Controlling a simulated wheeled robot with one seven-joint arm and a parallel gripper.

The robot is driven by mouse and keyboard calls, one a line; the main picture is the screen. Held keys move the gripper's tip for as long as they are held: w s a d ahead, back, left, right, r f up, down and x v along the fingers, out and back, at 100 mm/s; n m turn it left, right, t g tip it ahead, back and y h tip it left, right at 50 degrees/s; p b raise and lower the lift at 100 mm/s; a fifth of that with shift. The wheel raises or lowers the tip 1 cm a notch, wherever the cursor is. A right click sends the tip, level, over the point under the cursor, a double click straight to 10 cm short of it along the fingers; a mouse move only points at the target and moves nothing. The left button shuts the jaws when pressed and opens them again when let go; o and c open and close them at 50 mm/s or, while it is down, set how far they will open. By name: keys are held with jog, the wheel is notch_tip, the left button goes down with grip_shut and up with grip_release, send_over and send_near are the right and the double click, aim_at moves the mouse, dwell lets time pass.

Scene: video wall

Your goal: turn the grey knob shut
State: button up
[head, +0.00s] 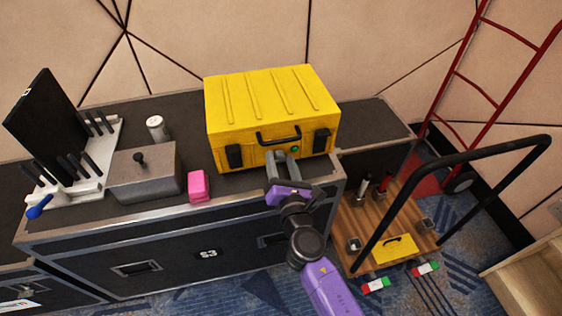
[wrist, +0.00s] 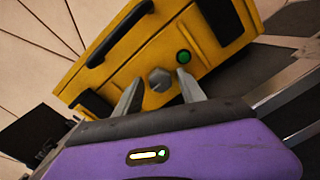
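The yellow case (head: 270,100) stands on top of a black flight case, its front towards me. The grey knob (wrist: 159,80) is a faceted knob on the case front, seen in the wrist view beside a round green button (wrist: 183,57). The green button also shows in the head view (head: 295,149). My gripper (head: 284,156) is at the case front, its fingers pointing at it. In the wrist view my gripper (wrist: 158,76) is open, with one finger on each side of the knob and visible gaps. The fingers hide the knob in the head view.
The case has a black handle (head: 278,137) and black latches (head: 322,141) near the knob. On the flight case (head: 225,185) are a pink block (head: 199,186), a grey metal box (head: 145,175) and a white can (head: 157,128). A trolley (head: 400,225) stands at right.

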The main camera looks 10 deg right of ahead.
grip_shut()
jog(key=m+b, duration=0.1)
jog(key=m, duration=0.3)
jog(key=shift+m, duration=0.4)
jog(key=m+b, duration=0.1)
jog(key=m, duration=0.3)
jog(key=shift+m, duration=0.3)
jog(key=m, duration=0.2)
jog(key=m+b, duration=0.1)
jog(key=m, duration=0.1)
jog(key=shift+f+g+y, duration=0.1)
jog(key=shift+g+y, duration=0.2)
jog(key=shift+m+b, duration=0.65)
jog(key=shift+m, duration=1.25)
